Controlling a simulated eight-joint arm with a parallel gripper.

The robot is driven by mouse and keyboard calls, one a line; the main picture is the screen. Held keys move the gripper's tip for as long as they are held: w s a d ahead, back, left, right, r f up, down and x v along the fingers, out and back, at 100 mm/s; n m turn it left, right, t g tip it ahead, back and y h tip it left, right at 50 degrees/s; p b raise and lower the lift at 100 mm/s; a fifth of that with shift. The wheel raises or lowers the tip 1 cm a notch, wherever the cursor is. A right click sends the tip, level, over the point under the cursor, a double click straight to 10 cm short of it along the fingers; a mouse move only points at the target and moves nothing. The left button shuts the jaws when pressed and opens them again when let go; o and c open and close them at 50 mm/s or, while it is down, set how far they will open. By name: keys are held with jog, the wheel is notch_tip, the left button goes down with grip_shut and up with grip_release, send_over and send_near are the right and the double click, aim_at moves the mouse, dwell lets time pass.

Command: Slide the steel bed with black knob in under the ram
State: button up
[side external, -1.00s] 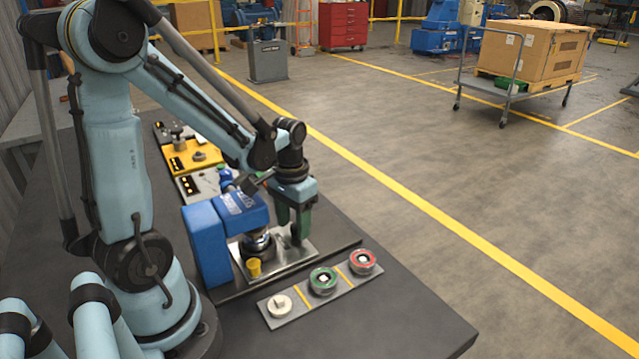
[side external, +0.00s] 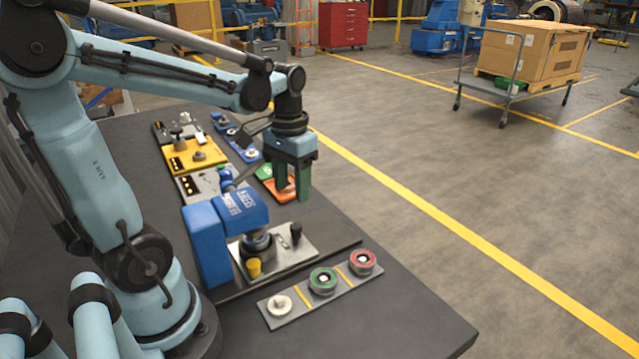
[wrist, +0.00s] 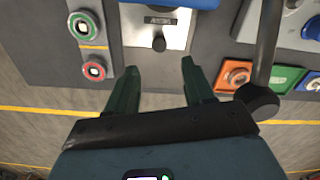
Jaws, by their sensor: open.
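The steel bed (side external: 305,256) lies on the table, with its inner part beneath the head of the blue press (side external: 207,240). Its black knob (side external: 295,232) stands upright near the outer end, clear of the press. In the wrist view the knob (wrist: 158,44) and steel bed (wrist: 143,31) show ahead of the fingers. The ram (side external: 257,243) is partly hidden under the press head, above the bed. A yellow knob (side external: 254,268) stands at the bed's front edge.
A grey strip (side external: 316,299) with a white, a green and a red-ringed round part lies in front of the press. Behind are a yellow plate (side external: 185,160), an orange block (side external: 268,188) and blue blocks (side external: 245,150). Bare table lies at the front right.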

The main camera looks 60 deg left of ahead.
jog(key=shift+r, duration=1.4)
jog(key=d+f+m+t, duration=0.1)
jog(key=d+m+t, duration=0.2)
jog(key=d+t, duration=0.4)
jog(key=d, duration=0.4)
jog(key=shift+w+f, duration=0.3)
jog(key=shift+f, duration=0.1)
